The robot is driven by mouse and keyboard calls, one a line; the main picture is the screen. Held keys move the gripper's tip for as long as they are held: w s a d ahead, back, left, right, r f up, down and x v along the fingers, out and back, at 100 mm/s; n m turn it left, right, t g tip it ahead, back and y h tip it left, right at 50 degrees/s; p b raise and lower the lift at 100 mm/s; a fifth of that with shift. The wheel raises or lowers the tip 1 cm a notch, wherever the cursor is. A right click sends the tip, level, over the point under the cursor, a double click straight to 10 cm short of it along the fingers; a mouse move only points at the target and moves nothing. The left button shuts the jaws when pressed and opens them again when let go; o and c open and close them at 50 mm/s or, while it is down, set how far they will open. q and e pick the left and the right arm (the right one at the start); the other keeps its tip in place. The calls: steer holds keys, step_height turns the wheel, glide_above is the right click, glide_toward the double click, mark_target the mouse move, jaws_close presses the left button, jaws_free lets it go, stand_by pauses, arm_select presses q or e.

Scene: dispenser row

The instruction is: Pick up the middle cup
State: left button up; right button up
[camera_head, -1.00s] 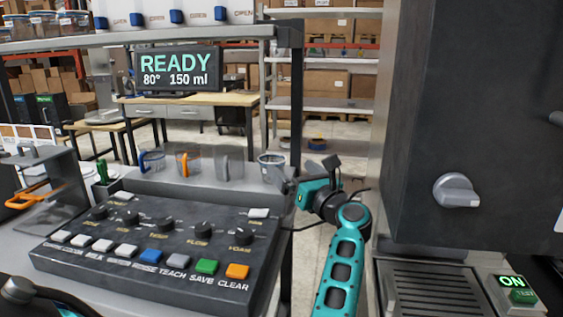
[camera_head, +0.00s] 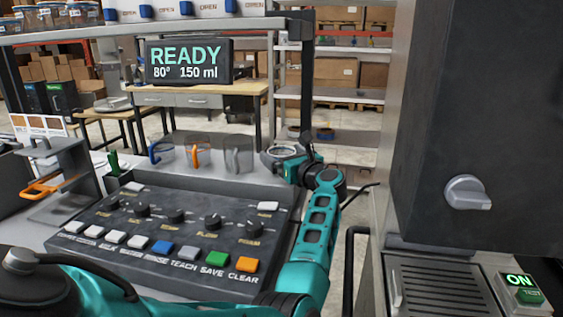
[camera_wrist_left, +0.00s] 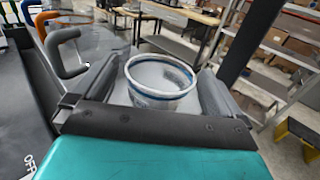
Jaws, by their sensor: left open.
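Three clear cups stand in a row behind the button panel: one with a blue handle (camera_head: 160,152), the middle one with an orange handle (camera_head: 194,156), one with a grey handle (camera_head: 233,158). A handleless cup with a blue-banded rim (camera_head: 283,151) stands right of them. My left gripper (camera_head: 287,158) is at this handleless cup. In the left wrist view the gripper (camera_wrist_left: 147,90) is open, with its fingers on either side of the blue-rimmed cup (camera_wrist_left: 160,80); contact is unclear. The orange handle (camera_wrist_left: 46,24) and grey handle (camera_wrist_left: 66,50) show to its left. My right gripper is not seen.
The button panel (camera_head: 180,225) lies in front of the cups. A display reading READY (camera_head: 188,62) hangs above them from a shelf (camera_head: 120,30). A large dark machine (camera_head: 480,120) stands at the right, with a grated tray (camera_head: 432,285) below it.

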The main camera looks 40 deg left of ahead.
arm_select(q)
steer(key=shift+x, duration=0.8)
steer(key=shift+c, duration=0.3)
steer(key=c, duration=1)
steer(key=shift+o, duration=0.2)
steer(key=shift+r, duration=0.1)
